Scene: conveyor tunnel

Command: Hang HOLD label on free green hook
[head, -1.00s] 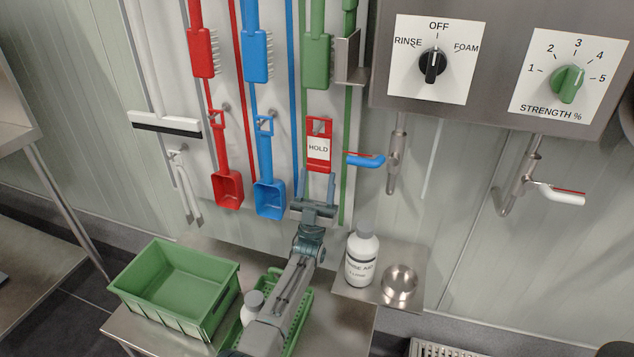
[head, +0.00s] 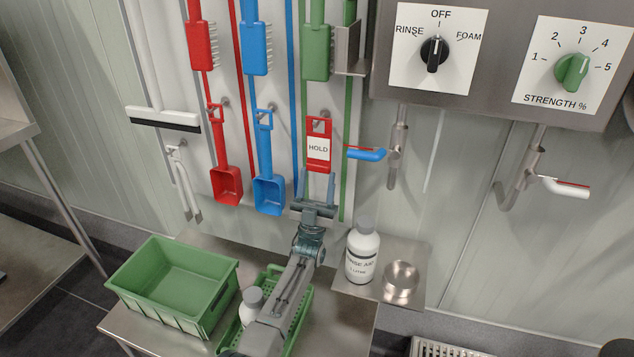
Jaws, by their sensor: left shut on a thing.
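The red HOLD label (head: 319,149) with a white panel stands upright in front of the wall board, below the green brush. My left gripper (head: 318,188) is shut on its lower edge from below, with the arm reaching up from the bottom of the view. A grey metal hook (head: 320,127) shows at the opening in the label's top part. I cannot tell whether the label bears on the hook or is only in front of it. My right gripper is out of view.
A red scoop (head: 227,185) and a blue scoop (head: 268,193) hang left of the label. A blue-handled valve (head: 366,154) juts out close on its right. A rinse aid bottle (head: 363,252) and steel bowl (head: 401,279) stand on the shelf below. A green crate (head: 172,287) stands lower left.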

